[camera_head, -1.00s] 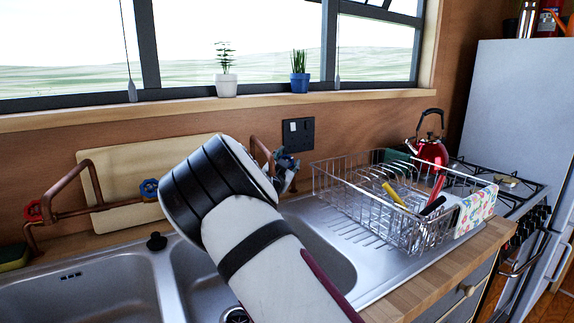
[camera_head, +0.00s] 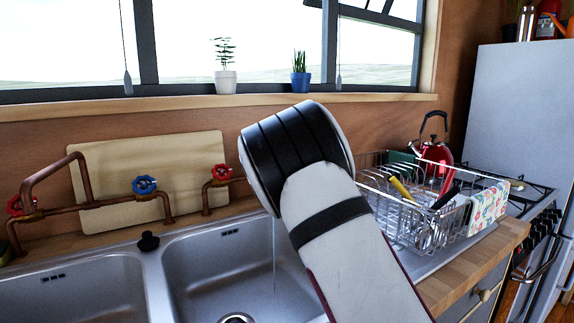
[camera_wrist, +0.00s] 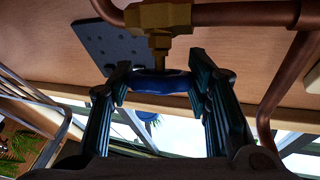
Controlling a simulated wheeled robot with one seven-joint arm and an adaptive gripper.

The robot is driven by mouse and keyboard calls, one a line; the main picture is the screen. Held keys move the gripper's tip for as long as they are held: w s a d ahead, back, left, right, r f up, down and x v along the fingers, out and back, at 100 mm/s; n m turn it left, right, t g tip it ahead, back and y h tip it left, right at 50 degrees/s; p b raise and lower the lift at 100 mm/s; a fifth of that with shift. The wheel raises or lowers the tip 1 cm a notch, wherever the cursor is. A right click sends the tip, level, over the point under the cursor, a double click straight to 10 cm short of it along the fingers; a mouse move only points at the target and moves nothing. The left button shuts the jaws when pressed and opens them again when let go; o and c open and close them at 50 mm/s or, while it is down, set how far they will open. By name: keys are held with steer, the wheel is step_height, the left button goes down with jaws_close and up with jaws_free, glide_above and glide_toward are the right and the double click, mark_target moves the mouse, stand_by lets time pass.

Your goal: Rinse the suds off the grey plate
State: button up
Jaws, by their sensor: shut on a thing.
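My gripper (camera_wrist: 157,78) shows in the wrist view with its two dark fingers on either side of a blue tap handle (camera_wrist: 160,84), shut on it. The handle sits on a brass valve (camera_wrist: 158,20) on a copper pipe. In the head view my arm hides the gripper and this handle. A thin pale line like a stream of water (camera_head: 274,258) falls into the right basin (camera_head: 215,265). I cannot make out the grey plate or any suds in either view.
Another blue handle (camera_head: 144,185) and a red handle (camera_head: 222,172) sit on copper pipes at left. A wire dish rack (camera_head: 395,225) with utensils stands right of the sink, near a red kettle (camera_head: 432,155). A cutting board (camera_head: 195,155) leans on the wall.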

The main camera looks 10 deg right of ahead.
stand_by(0.4)
steer(key=o, duration=1.2)
steer(key=shift+s, duration=0.1)
steer(key=v, duration=1.2)
